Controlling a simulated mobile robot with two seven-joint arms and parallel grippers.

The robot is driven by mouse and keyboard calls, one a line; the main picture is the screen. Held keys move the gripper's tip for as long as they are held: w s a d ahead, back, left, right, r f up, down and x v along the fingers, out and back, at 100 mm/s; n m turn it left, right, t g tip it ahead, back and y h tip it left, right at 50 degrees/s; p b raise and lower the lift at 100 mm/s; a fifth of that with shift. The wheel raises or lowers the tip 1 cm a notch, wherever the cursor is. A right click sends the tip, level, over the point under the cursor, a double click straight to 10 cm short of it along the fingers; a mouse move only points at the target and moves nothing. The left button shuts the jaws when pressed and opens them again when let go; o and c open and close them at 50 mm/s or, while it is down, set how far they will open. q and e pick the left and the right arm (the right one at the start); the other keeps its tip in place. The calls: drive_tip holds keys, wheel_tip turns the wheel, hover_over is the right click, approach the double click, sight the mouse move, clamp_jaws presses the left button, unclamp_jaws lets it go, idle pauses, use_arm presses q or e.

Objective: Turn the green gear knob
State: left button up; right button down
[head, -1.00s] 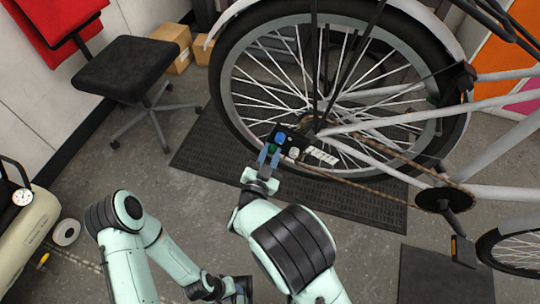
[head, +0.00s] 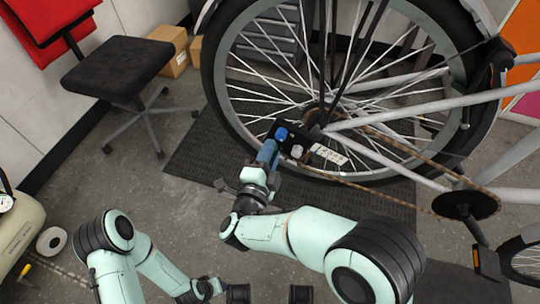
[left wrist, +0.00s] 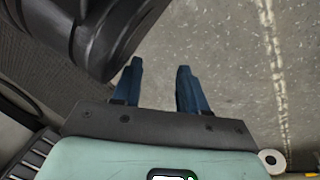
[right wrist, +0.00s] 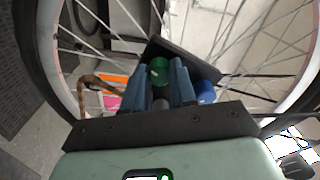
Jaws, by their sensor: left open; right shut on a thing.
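The green gear knob (right wrist: 158,70) shows in the right wrist view between the blue fingers of my right gripper (right wrist: 160,84). This gripper is shut on the green knob. In the head view my right gripper (head: 268,154) is at a black panel (head: 296,146) by the wheel hub, and its fingers hide the green knob. A blue knob (head: 281,133) sits on the panel beside the fingers, and it also shows in the right wrist view (right wrist: 206,93). A white knob (head: 297,151) and a white label (head: 329,154) are on the panel. My left gripper (left wrist: 158,75) is open and empty over the floor.
The bike's rear wheel (head: 213,95) and chain (head: 400,198) are close around the panel. The wheel is above a dark mat (head: 195,150). A black stool (head: 118,70) stands at the left. A white roll (head: 51,241) lies on the floor. Open floor lies left of the mat.

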use_arm(q)
drive_tip(key=s+f+g+b, duration=0.2)
drive_tip(key=s+f, duration=0.1)
drive_tip(key=s, duration=0.2)
drive_tip(key=shift+a+f, duration=0.3)
drive_tip(key=shift+f, duration=0.1)
use_arm(e)
drive_tip(key=shift+m, duration=1.3)
drive_tip(key=c, duration=0.9)
unclamp_jaws()
use_arm(q)
drive_tip(key=shift+t, duration=0.8)
drive_tip(key=w+r, duration=0.1)
drive_tip(key=w+r+p, duration=0.2)
drive_tip(key=w, duration=0.1)
drive_tip(key=shift+w+d+r, duration=0.1)
drive_tip(key=shift+d, duration=0.2)
use_arm(e)
drive_tip(key=v, duration=1.3)
drive_tip(key=shift+s, duration=0.25)
